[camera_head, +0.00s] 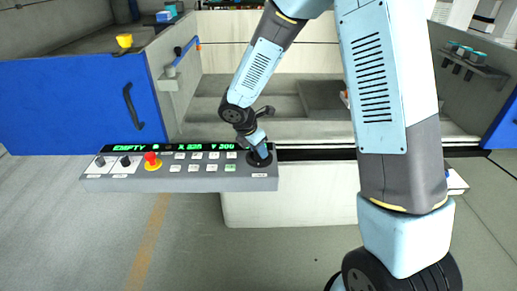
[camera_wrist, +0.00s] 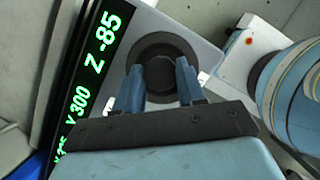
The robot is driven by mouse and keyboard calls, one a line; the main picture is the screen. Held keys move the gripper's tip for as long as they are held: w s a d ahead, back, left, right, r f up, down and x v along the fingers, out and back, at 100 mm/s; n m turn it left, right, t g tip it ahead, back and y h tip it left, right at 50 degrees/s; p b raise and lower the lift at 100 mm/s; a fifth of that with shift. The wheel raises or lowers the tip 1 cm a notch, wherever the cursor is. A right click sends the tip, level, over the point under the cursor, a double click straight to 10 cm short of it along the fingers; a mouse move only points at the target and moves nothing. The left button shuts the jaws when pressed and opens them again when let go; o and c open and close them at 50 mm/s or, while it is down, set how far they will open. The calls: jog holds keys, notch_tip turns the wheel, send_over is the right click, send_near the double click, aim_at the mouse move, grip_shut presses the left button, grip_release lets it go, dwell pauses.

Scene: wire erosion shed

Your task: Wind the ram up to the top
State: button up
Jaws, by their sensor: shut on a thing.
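A grey control panel (camera_head: 120,183) runs across the front of the machine. Its display (camera_head: 175,147) shows green text with EMPTY and X and Y values. In the wrist view my gripper (camera_wrist: 160,66) is shut on the knob, one blue finger on each side. I cannot make out the ram; my arm covers part of the machine.
A red stop button (camera_head: 151,159), small dark knobs and several keys sit on the panel left of my gripper. A blue door (camera_head: 60,105) with a black handle stands at the left. A grey tank (camera_head: 290,105) lies behind the panel.

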jog(key=shift+r+n, duration=0.1)
jog(key=shift+n, duration=0.5)
jog(key=o, duration=1)
jog(key=shift+o, duration=0.2)
jog(key=v, duration=1.3)
jog(key=shift+s+r, duration=0.2)
jog(key=shift+s, duration=0.05)
